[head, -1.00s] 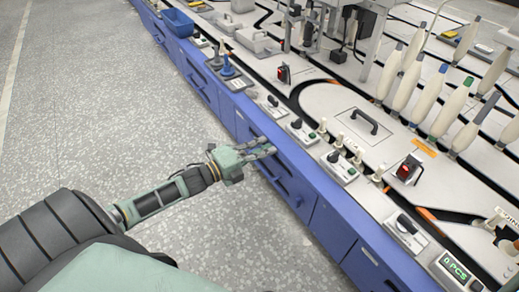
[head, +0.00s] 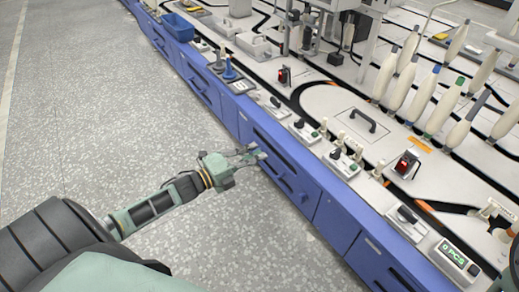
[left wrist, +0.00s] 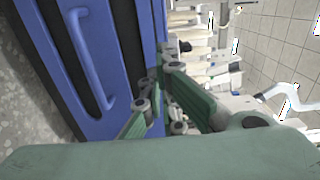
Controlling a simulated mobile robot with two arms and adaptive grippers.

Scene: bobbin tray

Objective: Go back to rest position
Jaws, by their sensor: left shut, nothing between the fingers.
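My left gripper (head: 259,153) is green and grey and reaches in from the left in the head view. It is shut and empty, in front of the blue cabinet side (head: 325,200) of the long machine. In the head view its fingertips overlap the blue front near a drawer handle; I cannot tell the exact gap. In the left wrist view the fingers (left wrist: 160,72) converge with nothing between them, beside a blue handle (left wrist: 92,55). My right gripper does not show; only a dark part, perhaps of my right arm, shows at the right edge of the head view.
A blue bin (head: 178,27) stands at the far end. The speckled floor (head: 100,120) left of the machine is clear.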

